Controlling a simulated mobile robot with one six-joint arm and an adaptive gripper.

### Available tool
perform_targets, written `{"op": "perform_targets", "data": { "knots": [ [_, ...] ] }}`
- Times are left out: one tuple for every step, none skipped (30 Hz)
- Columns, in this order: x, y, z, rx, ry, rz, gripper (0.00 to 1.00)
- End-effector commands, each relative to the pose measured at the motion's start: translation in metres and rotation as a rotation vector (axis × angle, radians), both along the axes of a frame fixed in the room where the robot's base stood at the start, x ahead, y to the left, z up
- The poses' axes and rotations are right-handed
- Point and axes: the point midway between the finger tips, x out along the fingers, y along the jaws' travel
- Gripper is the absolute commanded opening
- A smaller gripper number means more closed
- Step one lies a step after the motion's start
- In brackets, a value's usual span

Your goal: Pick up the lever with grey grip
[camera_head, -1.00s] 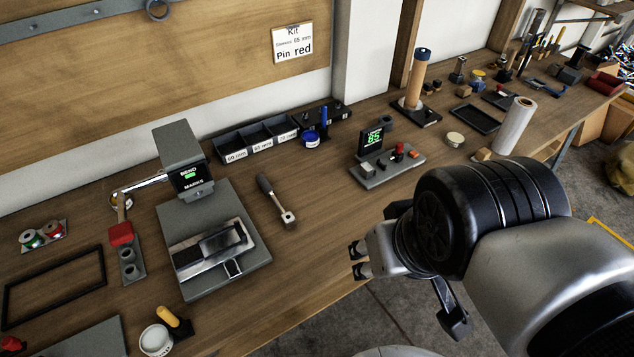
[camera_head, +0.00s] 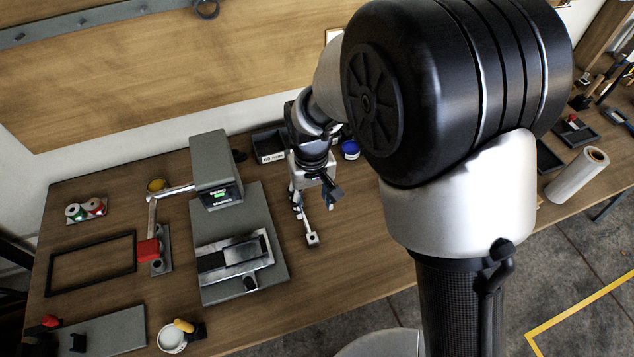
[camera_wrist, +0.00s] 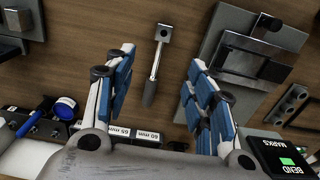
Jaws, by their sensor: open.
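The lever lies on the wooden bench, right of the bending machine. In the head view its metal shaft and square end (camera_head: 312,240) show, and my gripper hides its grip. In the wrist view the whole lever (camera_wrist: 156,62) shows: square socket end at top, metal shaft, dark grey grip (camera_wrist: 150,92) toward my gripper. My gripper (camera_head: 313,203) is over the lever, pointing down. Its blue-padded fingers (camera_wrist: 160,62) are spread wide with nothing held, and the lever appears in the gap between them. Their height above the bench is hard to tell.
The bending machine (camera_head: 272,213) with its grey base plate stands close left of the lever. Labelled bins (camera_head: 268,146) and a blue-lidded tin (camera_head: 350,150) stand behind my gripper. The bench right of the lever's end is bare. My own arm hides much of the right side.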

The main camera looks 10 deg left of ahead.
Motion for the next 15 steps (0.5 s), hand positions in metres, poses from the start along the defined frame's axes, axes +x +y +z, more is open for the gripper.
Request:
{"op": "perform_targets", "data": {
  "knots": [
    [-0.001, 0.002, -0.007, -0.003, 0.005, 0.004, 0.5],
    [-0.001, 0.003, -0.011, -0.003, 0.005, 0.005, 0.5],
    [-0.001, 0.003, -0.017, -0.004, 0.006, 0.006, 0.5],
    [-0.001, 0.003, -0.023, -0.004, 0.007, 0.006, 0.5],
    [-0.001, 0.002, -0.03, -0.005, 0.008, 0.006, 0.5],
    [-0.001, 0.002, -0.039, -0.004, 0.007, 0.005, 0.5],
    [-0.001, 0.002, -0.046, -0.005, 0.008, 0.005, 0.5],
    [-0.002, 0.002, -0.053, -0.005, 0.009, 0.005, 0.5],
    [-0.001, 0.002, -0.062, -0.004, 0.007, 0.005, 0.5],
    [-0.001, 0.002, -0.068, -0.005, 0.008, 0.005, 0.5],
    [-0.001, 0.002, -0.075, -0.005, 0.008, 0.005, 0.5],
    [-0.001, 0.002, -0.084, -0.004, 0.007, 0.004, 0.5],
    [-0.001, 0.002, -0.09, -0.005, 0.008, 0.004, 0.5],
    [-0.001, 0.002, -0.096, -0.004, 0.007, 0.004, 0.5],
    [-0.001, 0.002, -0.103, -0.004, 0.006, 0.004, 0.5]
  ]
}}
